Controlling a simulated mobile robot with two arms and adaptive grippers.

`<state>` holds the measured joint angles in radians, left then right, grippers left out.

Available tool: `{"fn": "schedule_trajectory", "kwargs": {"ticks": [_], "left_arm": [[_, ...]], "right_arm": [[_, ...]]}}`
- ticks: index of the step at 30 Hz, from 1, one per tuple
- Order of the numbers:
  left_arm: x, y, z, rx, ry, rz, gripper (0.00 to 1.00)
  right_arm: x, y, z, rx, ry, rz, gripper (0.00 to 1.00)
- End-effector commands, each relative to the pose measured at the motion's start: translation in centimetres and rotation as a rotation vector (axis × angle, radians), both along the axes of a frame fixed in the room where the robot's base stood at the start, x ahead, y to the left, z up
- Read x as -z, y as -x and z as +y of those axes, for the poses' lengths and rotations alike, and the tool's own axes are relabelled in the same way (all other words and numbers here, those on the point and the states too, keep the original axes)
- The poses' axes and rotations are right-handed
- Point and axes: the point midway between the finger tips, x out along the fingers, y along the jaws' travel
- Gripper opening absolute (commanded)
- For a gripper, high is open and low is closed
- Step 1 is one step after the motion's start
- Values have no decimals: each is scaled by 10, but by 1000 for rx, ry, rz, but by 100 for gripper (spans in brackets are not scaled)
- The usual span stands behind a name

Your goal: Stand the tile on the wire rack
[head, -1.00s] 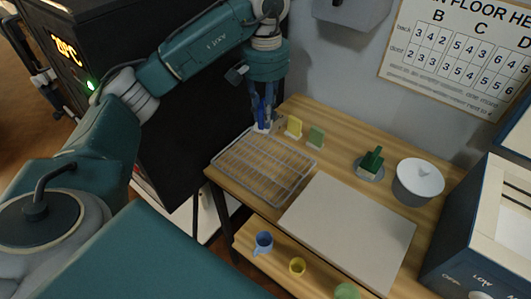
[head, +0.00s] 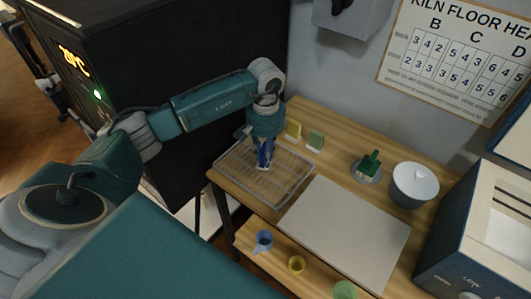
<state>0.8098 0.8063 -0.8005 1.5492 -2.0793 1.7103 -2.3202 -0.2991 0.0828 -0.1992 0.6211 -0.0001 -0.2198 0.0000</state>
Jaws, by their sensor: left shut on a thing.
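The wire rack (head: 240,183) lies on the left part of the wooden table. My left gripper (head: 262,160) points down over the rack's back part and is shut on a blue tile (head: 265,153). The tile is upright, narrow in this view, with a pale lower edge, and partly hidden by the fingers. Its lower edge is at or just above the rack's wires; I cannot tell whether it touches. My right gripper is not in view.
A yellow tile (head: 293,130) and a green tile (head: 315,140) stand behind the rack. A pale board (head: 345,232) lies to its right. Cups, one blue (head: 263,240), sit on the lower shelf.

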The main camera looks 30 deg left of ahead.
Motion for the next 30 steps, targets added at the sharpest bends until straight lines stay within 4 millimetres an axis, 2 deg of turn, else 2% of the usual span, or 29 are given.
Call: {"fn": "schedule_trajectory", "kwargs": {"ticks": [5, 6, 8, 20, 23, 30], "left_arm": [[2, 0, 0, 0, 0, -1, 0], [1, 0, 0, 0, 0, -1, 25], [1, 0, 0, 0, 0, 0, 37], [-4, -1, 0, 0, 0, -3, 38], [-18, -2, 1, 1, -1, -6, 38], [-69, -2, 1, 0, -2, -8, 38]], "right_arm": [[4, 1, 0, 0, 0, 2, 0], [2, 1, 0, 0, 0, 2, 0], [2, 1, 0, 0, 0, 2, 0], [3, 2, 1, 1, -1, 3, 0], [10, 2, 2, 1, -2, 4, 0], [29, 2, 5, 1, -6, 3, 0]]}}
